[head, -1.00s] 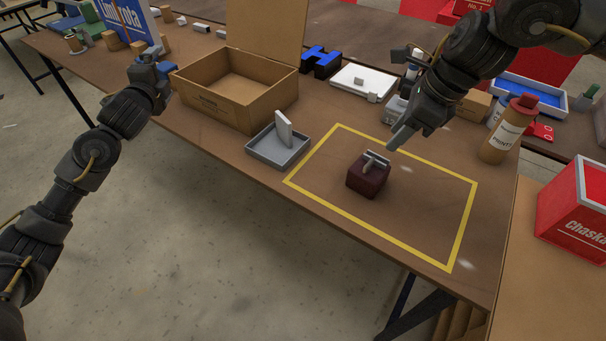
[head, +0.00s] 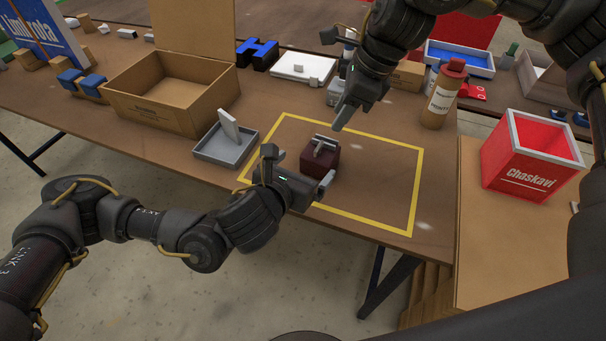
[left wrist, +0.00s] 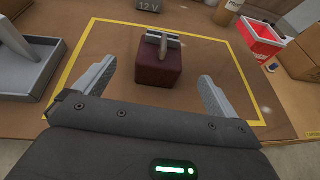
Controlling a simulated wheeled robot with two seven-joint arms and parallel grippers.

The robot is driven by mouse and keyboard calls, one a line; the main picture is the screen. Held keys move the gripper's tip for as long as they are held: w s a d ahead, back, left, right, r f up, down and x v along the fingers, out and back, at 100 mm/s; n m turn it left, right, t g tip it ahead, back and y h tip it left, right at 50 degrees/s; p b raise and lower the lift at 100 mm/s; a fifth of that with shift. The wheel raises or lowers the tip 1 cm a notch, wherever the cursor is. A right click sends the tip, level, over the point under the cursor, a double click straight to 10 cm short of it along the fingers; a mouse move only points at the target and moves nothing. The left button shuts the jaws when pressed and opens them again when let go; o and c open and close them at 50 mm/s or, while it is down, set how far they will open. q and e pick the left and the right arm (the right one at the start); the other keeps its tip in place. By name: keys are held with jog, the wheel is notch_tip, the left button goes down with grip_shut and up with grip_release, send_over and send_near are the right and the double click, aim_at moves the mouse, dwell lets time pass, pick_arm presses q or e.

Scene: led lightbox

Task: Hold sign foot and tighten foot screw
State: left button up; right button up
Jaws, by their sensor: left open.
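The sign foot is a dark red block (head: 322,159) with a grey metal piece (head: 324,143) on top. It stands inside the yellow taped rectangle on the table. In the left wrist view the block (left wrist: 158,65) sits ahead, between and beyond the finger lines. My left gripper (head: 298,172) is open and empty, just in front of the block, apart from it. Its two fingers show in the left wrist view (left wrist: 158,90). My right gripper (head: 341,118) is above and behind the block; its fingers point down toward it. I cannot tell whether its jaws are parted.
A grey tray (head: 213,155) holding an upright light plate stands left of the tape. An open cardboard box (head: 135,107) is behind it. A brown bottle (head: 440,98) stands at the back right, and a red Chaskavi box (head: 530,175) on the right. The taped area is otherwise clear.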

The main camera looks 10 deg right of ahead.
aim_at(321, 158)
pick_arm(q)
jog(key=shift+s+f, duration=0.15)
jog(key=shift+f, duration=0.9)
jog(key=shift+x, duration=0.8)
jog(key=x, duration=0.9)
jog(key=shift+f, duration=0.15)
jog(key=c, duration=1.4)
jog(key=o, duration=0.6)
jog(key=c, duration=0.4)
jog(key=shift+o, duration=0.2)
